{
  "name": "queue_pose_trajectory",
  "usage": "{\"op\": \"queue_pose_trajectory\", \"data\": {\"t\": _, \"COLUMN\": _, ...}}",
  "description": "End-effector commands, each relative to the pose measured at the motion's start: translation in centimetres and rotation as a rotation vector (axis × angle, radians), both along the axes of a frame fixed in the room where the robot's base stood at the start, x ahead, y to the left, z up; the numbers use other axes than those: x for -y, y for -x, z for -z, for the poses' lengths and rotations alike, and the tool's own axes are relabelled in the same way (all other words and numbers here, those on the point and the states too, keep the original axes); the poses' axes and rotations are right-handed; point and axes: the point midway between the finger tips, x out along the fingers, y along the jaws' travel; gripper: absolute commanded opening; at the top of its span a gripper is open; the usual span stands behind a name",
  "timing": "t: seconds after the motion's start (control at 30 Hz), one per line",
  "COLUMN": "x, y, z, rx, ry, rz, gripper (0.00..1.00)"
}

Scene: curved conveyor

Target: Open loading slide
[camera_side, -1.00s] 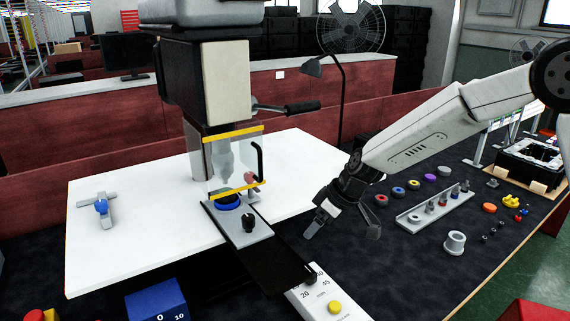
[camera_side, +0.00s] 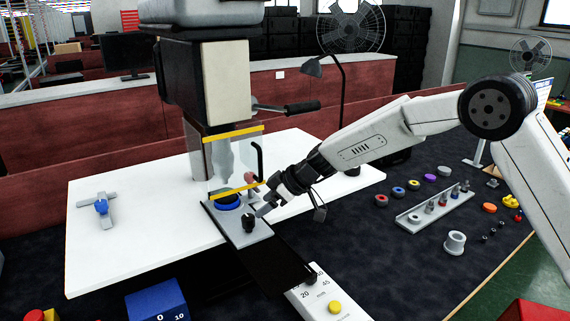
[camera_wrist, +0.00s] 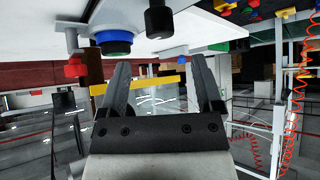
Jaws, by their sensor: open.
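The loading slide (camera_side: 262,231) is a grey plate under the press, with a black knob (camera_side: 249,223) standing on it and a blue ring (camera_side: 227,201) behind the knob. A clear guard with yellow edges (camera_side: 238,193) hangs over the ring. My gripper (camera_side: 291,210) is open, just right of the plate, with one finger close to the knob. I cannot tell whether they touch in the side view. In the wrist view, my open fingers (camera_wrist: 162,82) have nothing between them. The knob (camera_wrist: 159,19) and the blue-green ring (camera_wrist: 115,43) show beyond the tips, upside down.
A dark track (camera_side: 277,262) runs from the slide toward a white panel with a yellow button (camera_side: 335,307). A black guard handle (camera_side: 259,162) and a red part (camera_side: 250,179) are close by. A grey tray of small parts (camera_side: 436,209) lies to the right.

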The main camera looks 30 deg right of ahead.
Motion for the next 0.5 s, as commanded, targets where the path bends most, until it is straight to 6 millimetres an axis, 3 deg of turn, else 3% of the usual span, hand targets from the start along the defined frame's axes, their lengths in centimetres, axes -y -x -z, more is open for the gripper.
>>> {"op": "queue_pose_trajectory", "data": {"t": 0.5, "x": -2.5, "y": -2.5, "z": 3.6, "rx": -0.002, "ry": 0.000, "rz": 0.001, "gripper": 0.84}}
